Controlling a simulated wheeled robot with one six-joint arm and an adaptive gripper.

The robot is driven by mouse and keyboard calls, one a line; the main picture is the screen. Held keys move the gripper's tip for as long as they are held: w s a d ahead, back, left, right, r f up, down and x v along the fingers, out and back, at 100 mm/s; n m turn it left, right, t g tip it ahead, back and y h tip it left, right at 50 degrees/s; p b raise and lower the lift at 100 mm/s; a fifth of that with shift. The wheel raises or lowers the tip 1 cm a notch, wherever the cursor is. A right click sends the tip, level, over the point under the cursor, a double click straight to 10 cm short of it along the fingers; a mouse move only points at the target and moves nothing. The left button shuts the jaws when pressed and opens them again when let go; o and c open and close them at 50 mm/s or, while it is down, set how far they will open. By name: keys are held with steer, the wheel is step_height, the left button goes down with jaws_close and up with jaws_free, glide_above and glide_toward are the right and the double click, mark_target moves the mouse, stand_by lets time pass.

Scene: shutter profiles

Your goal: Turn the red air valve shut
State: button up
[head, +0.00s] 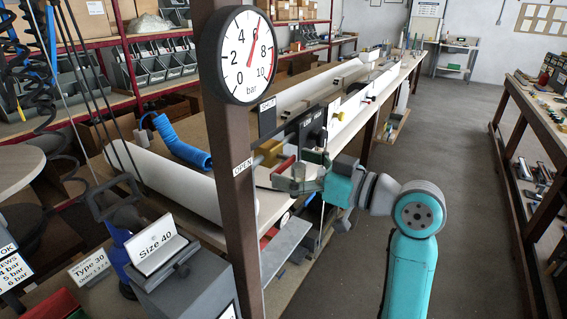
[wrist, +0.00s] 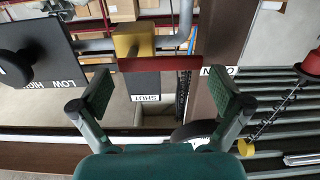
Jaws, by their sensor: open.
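The red valve lever (wrist: 160,64) lies across the picture in the wrist view, in front of the brass valve body (wrist: 134,40). Its free end points right, toward the OPEN label (wrist: 218,70). The SHUT label (wrist: 146,97) sits below the valve. My gripper (wrist: 160,92) is open and empty, with one finger to each side of the lever's length. I cannot tell its depth gap to the lever. In the head view the red lever (head: 283,165) and brass body (head: 268,152) show just left of my gripper (head: 299,179), partly hidden.
A brown post (head: 236,200) stands close left of my gripper and carries the pressure gauge (head: 247,56), whose needle is near 6 bar. A dark panel with a black knob (wrist: 20,68) and LOW/HIGH marks is at the wrist view's left. The aisle floor (head: 450,150) is clear.

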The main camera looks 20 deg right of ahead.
steer(key=shift+x, duration=1.15)
steer(key=c, duration=1.4)
